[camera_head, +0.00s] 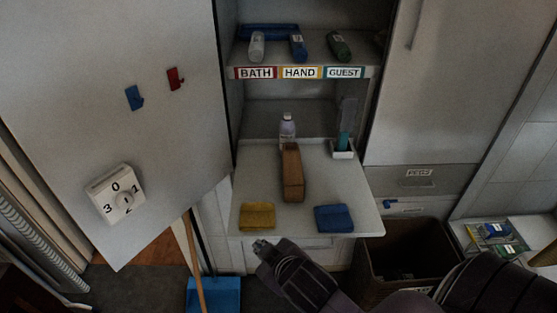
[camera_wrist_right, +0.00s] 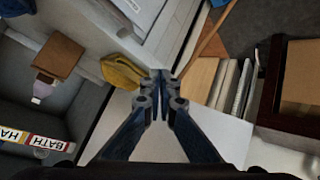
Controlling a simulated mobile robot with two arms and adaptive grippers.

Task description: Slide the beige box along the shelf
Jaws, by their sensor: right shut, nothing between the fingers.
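The beige box (camera_head: 292,173), brown in this light, stands on the pull-out shelf (camera_head: 262,178), near its middle. It also shows in the right wrist view (camera_wrist_right: 57,57) at the upper left. My right gripper (camera_head: 262,247) is below the shelf's front edge, left of the box and apart from it. In the right wrist view its fingers (camera_wrist_right: 160,78) are together with nothing between them. My left gripper is in neither view.
A yellow cloth (camera_head: 257,216) and a blue cloth (camera_head: 333,217) lie at the shelf's front. A bottle (camera_head: 287,129) stands behind the box, a white holder (camera_head: 342,149) to the right. An open door (camera_head: 150,60) stands left. A brown bin (camera_head: 412,245) and blue dustpan (camera_head: 214,293) are below.

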